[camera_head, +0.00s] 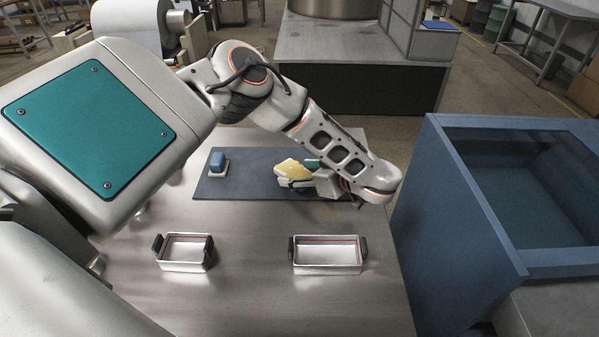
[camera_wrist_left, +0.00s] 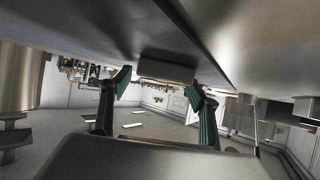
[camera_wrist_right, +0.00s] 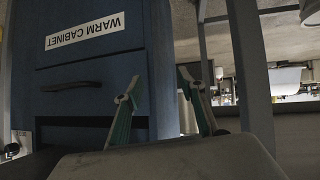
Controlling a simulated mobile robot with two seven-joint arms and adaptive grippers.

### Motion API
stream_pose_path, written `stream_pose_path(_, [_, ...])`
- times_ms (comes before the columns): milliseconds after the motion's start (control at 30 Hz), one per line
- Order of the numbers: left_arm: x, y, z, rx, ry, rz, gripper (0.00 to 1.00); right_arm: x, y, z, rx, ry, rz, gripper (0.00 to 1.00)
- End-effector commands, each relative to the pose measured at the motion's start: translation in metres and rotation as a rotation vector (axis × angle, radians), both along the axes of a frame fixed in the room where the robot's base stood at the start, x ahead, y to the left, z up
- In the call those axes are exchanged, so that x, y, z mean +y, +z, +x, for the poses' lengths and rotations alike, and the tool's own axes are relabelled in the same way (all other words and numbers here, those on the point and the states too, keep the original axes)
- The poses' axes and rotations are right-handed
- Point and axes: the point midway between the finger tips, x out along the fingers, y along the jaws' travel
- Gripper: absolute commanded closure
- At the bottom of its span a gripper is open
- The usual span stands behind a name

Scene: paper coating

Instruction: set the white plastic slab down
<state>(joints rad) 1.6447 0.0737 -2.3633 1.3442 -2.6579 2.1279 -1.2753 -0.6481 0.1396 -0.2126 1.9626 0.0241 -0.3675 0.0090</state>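My left gripper (camera_head: 303,174) is low over the dark mat (camera_head: 245,187), pointing left. A pale yellow to whitish flat piece (camera_head: 290,168) sits tilted at its fingertips; it may be the white plastic slab, but its colour looks yellowish. In the left wrist view a shaded block (camera_wrist_left: 166,71) lies between or just beyond the spread fingertips of the left gripper (camera_wrist_left: 158,80), close to the dark surface. I cannot tell whether both fingers press on it. My right gripper (camera_wrist_right: 159,76) is outside the head view; its fingers are apart and empty, facing a blue cabinet.
A blue block (camera_head: 217,159) with a pale base stands on the mat's left. Two metal trays with black handles, left (camera_head: 185,266) and right (camera_head: 327,268), stand on the steel table (camera_head: 240,300) in front. The blue cabinet (camera_head: 430,230), labelled WARM CABINET (camera_wrist_right: 85,31), borders the right side.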

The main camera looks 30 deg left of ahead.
Motion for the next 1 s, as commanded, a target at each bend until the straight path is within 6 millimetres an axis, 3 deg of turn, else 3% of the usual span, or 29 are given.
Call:
stream_pose_path(367, [-0.006,0.007,-0.001,-0.001,-0.003,0.000,0.39,0.000,0.000,0.000,0.001,0.000,0.000,0.60])
stream_pose_path(800, [-0.075,0.047,-0.023,-0.002,-0.004,0.001,0.39,0.000,-0.003,-0.001,0.003,0.000,-0.001,0.60])
stream_pose_path(1000, [-0.095,0.058,-0.030,-0.001,-0.002,0.001,0.39,0.000,-0.005,-0.001,0.004,0.000,-0.001,0.60])
